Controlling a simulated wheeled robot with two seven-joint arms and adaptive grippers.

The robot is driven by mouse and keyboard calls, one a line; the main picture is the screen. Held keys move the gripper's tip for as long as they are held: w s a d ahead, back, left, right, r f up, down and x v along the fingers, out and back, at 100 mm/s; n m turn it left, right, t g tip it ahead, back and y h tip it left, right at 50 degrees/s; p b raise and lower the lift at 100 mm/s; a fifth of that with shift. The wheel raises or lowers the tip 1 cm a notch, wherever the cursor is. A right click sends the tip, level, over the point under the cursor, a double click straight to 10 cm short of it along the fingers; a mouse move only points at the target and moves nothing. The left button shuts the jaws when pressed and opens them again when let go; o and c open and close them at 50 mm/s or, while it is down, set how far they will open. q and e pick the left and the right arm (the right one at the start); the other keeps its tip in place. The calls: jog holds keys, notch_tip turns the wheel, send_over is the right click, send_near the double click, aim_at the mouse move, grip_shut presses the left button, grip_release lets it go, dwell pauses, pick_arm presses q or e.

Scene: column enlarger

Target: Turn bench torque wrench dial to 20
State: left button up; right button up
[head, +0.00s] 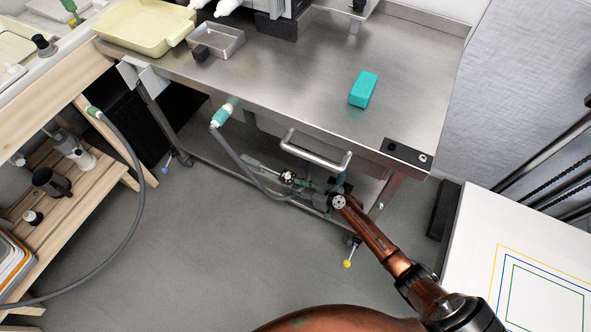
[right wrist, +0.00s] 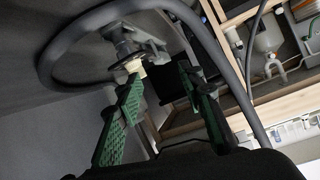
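A grey metal device that looks like the bench torque wrench (head: 262,168) sits below the steel table, partly hidden by my right gripper. A small cream knob, apparently its dial (head: 288,177), is at its near end; it also shows in the right wrist view (right wrist: 135,68). No scale or number on it is readable. My right gripper (head: 303,184) reaches under the table beside the knob. In the right wrist view its green fingers (right wrist: 160,75) are apart, with the knob just beyond the left fingertip; I cannot tell whether they touch. My left gripper is not in view.
A grey hose (head: 243,166) with a teal-and-white end loops close around the device and my right gripper. The table's handle bar (head: 315,155) is just above my right gripper. A teal block (head: 363,89) lies on the steel tabletop (head: 300,75). Floor in front is open.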

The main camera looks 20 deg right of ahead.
aim_at(288, 174)
jog(key=shift+n+h, duration=0.5)
jog(key=shift+n, duration=0.4)
jog(key=w, duration=0.2)
jog(key=w+f+b, duration=0.1)
jog(key=w, duration=0.1)
jog(key=w+b, duration=0.1)
jog(key=w, duration=0.1)
jog(key=shift+w+d+f, duration=0.2)
jog(key=shift+d+f, duration=0.15)
jog(key=shift+f, duration=0.05)
jog(key=shift+w+a+t, duration=0.2)
jog(key=shift+w+t, duration=0.1)
jog(key=shift+w, duration=0.05)
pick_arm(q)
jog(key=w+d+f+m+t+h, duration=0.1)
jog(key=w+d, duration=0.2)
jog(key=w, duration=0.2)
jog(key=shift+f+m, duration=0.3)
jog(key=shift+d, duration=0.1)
pick_arm(e)
grip_shut()
jog(key=shift+a, duration=0.25)
jog(key=shift+d, duration=0.2)
